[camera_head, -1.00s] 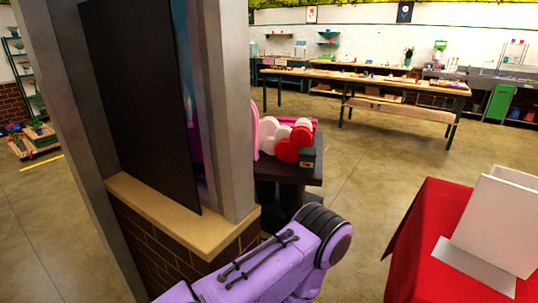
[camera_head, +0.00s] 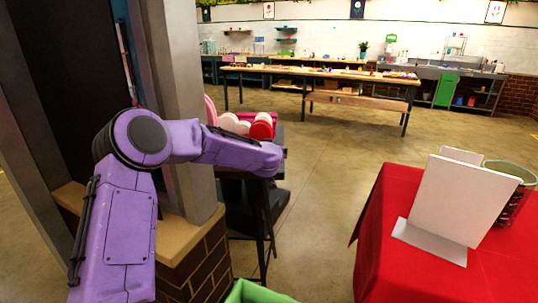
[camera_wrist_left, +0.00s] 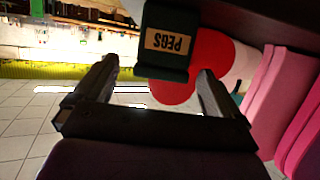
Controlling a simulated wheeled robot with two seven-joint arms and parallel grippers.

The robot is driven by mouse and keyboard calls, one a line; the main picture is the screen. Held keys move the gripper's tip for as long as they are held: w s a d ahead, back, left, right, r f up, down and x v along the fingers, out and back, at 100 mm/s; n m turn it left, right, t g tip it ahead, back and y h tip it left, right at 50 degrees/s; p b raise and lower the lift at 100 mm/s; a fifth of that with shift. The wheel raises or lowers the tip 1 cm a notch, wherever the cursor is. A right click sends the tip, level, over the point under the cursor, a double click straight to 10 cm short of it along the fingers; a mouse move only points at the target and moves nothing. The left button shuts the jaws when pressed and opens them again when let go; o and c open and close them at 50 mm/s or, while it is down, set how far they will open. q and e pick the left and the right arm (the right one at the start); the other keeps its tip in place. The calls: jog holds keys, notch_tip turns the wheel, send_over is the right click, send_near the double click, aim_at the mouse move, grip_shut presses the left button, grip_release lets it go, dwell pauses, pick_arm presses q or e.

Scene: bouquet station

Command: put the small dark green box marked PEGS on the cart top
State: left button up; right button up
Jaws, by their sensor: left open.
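The small dark green box marked PEGS (camera_wrist_left: 168,42) is in the left wrist view, with its tan label appearing upside down. My left gripper (camera_wrist_left: 157,82) is open there, with one finger on each side of the box's near end and no clear contact. In the head view my left arm reaches from the left to the dark table with the hearts; its gripper and the box are hidden there. I cannot pick out the cart top for certain. My right gripper is not in view.
Red and pale hearts (camera_head: 262,130) sit on the dark table, and a red heart (camera_wrist_left: 213,62) is just behind the box. A grey post (camera_head: 180,80) and brick ledge stand close to my arm. A red-covered table (camera_head: 320,270) is at right; a green object (camera_head: 258,293) is at the bottom edge.

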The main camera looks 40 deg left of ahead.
pick_arm(q)
jog(key=p+x, duration=0.1)
jog(key=x, duration=0.3)
jog(key=shift+w+a+f, duration=0.15)
jog(key=shift+a, duration=0.2)
jog(key=shift+w+a+f, duration=0.15)
jog(key=shift+w+f, duration=0.05)
jog(key=shift+w, duration=0.05)
jog(key=shift+s+r, duration=0.1)
jog(key=shift+r, duration=0.05)
jog(key=c, duration=1.2)
